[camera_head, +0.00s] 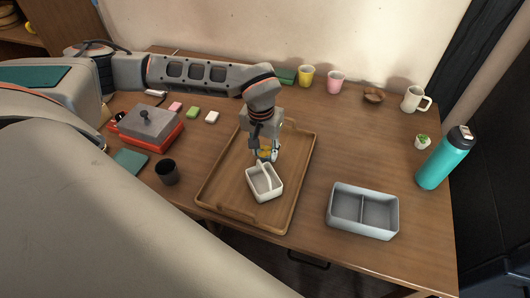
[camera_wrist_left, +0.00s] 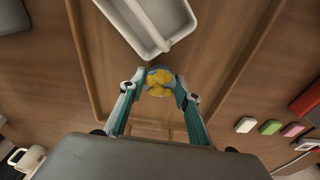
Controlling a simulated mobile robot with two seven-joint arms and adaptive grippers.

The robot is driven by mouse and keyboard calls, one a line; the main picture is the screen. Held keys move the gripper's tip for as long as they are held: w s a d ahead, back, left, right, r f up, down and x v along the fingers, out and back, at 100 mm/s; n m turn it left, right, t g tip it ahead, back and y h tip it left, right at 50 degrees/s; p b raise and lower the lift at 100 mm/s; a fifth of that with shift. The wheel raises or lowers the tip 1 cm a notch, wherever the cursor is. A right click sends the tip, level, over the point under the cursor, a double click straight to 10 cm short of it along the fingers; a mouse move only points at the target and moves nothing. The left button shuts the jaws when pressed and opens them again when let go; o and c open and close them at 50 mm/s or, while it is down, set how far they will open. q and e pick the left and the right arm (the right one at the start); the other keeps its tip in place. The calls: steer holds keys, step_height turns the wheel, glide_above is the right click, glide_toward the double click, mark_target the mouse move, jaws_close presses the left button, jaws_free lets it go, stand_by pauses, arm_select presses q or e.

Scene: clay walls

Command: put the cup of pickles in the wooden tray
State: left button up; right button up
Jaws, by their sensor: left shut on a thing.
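The wooden tray (camera_head: 220,197) lies in the middle of the table; part of its floor and rim also shows in the left wrist view (camera_wrist_left: 95,75). My left gripper (camera_head: 266,151) points down over the tray's far half. It is shut on the cup of pickles (camera_wrist_left: 159,82), a small cup with yellow pieces inside, seen between the fingertips in the left wrist view. In the head view the cup is mostly hidden by the fingers. I cannot tell whether its base touches the tray. My right gripper is not in view.
A white divided dish (camera_head: 264,183) sits in the tray, close in front of the cup. A grey divided box (camera_head: 363,211) and a teal bottle (camera_head: 443,160) stand to the right. A dark cup (camera_head: 167,172) and a red-based grey box (camera_head: 149,127) stand to the left.

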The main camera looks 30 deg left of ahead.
mark_target(263, 155)
arm_select(q)
steer(key=shift+f, duration=0.6)
steer(key=o, duration=0.9)
steer(key=shift+f, duration=0.1)
steer(key=shift+o, duration=0.2)
steer(key=shift+r, duration=0.4)
step_height(263, 155, up, 12)
steer(key=s+p, duration=0.1)
steer(key=shift+s+f+p, duration=0.25)
steer(key=shift+p, duration=0.05)
steer(key=shift+d, duration=0.1)
